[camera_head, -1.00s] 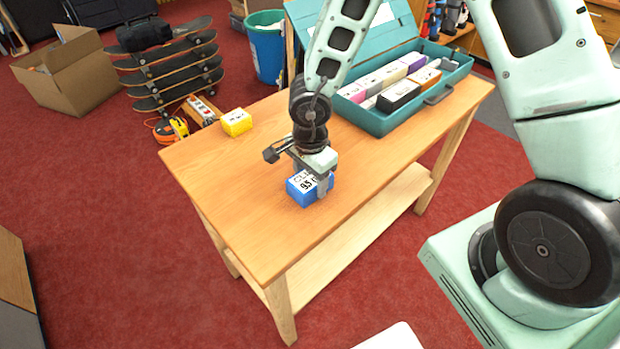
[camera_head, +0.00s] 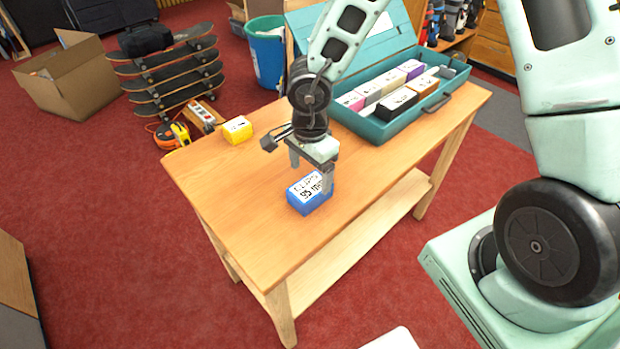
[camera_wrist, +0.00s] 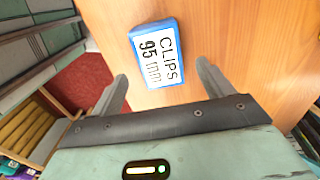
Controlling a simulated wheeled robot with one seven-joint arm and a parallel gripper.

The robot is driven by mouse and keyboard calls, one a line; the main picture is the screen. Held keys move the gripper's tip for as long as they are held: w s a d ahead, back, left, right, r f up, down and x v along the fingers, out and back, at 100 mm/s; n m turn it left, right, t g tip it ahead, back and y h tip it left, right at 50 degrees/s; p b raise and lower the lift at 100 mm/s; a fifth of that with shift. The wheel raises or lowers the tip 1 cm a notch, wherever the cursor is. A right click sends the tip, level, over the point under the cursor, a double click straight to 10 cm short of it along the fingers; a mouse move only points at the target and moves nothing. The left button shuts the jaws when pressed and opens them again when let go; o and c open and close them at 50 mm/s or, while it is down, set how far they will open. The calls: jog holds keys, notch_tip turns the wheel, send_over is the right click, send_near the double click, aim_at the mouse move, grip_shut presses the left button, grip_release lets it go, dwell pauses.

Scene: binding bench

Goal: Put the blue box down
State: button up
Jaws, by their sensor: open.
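The blue box (camera_head: 307,197) rests on the wooden bench near its front edge, its white label facing up. In the wrist view the box (camera_wrist: 157,54) shows a label reading "CLIPS 95 mm" and lies just beyond the fingertips. My gripper (camera_head: 312,176) is open and empty, just above and behind the box.
A yellow box (camera_head: 237,130) sits at the bench's left edge. An open teal case (camera_head: 376,127) with several coloured boxes stands at the back right of the wooden bench (camera_head: 235,200). The bench top left of and in front of the blue box is clear.

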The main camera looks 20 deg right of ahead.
aim_at(310, 186)
jog(key=w+a+r+n+t+y+p, duration=0.1)
jog(key=a+r+n+t, duration=0.15)
jog(key=r, duration=0.35)
jog(key=w+a+r+n+t+y+p, duration=0.1)
jog(key=w+a+r+n+t, duration=0.1)
jog(key=a+r+n, duration=0.3)
jog(key=s+a+r+n+y, duration=0.3)
jog(key=s+a+r+n, duration=0.2)
jog(key=s+a+r, duration=0.15)
jog(key=s+d+n+g+h, duration=0.1)
jog(key=s+d+n, duration=0.1)
jog(key=s, duration=0.3)
jog(key=s+d+n+g+h, duration=0.2)
jog(key=s+d+n, duration=0.1)
jog(key=s, duration=0.3)
jog(key=s+d+r+n+g+h, duration=0.1)
jog(key=s+d+n, duration=0.1)
jog(key=s+n, duration=0.2)
jog(key=shift+s+d+n, duration=0.35)
jog(key=shift+s+d, duration=0.05)
jog(key=shift+s, duration=0.35)
